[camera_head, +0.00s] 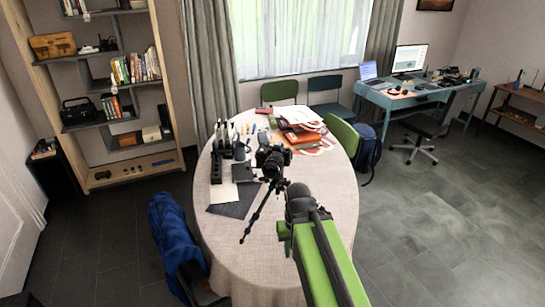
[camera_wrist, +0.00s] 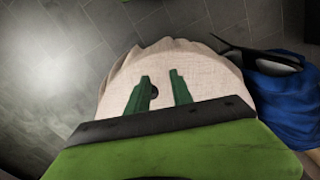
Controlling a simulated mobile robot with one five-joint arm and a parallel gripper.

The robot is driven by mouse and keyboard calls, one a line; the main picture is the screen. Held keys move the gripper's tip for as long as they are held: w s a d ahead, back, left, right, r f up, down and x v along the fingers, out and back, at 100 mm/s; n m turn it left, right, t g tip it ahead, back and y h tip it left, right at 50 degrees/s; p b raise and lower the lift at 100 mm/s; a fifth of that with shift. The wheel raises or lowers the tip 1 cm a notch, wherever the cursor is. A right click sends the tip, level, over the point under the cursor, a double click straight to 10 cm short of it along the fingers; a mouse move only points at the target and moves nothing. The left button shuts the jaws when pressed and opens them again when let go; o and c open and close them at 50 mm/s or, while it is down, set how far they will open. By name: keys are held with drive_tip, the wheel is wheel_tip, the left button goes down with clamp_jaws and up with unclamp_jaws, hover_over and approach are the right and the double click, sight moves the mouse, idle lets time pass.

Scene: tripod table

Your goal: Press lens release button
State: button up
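A black camera (camera_head: 270,158) stands on a small black tripod (camera_head: 262,208) on the round table, in the head view. Its lens release button is too small to make out. My gripper (camera_wrist: 160,74) shows in the wrist view with its two green fingers apart and empty over the pale tablecloth. A small dark round spot shows beside the left finger; I cannot tell what it is. In the head view my green arm reaches over the table's front right, below and right of the tripod. The fingertips are not clear there. The camera does not show in the wrist view.
The cloth-covered table (camera_head: 325,215) holds books (camera_head: 300,125), dark holders (camera_head: 217,165) and a dark mat (camera_head: 236,203). A blue jacket (camera_head: 176,235) hangs on a chair at the left, also in the wrist view (camera_wrist: 280,100).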

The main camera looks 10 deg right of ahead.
clamp_jaws()
idle(1.6)
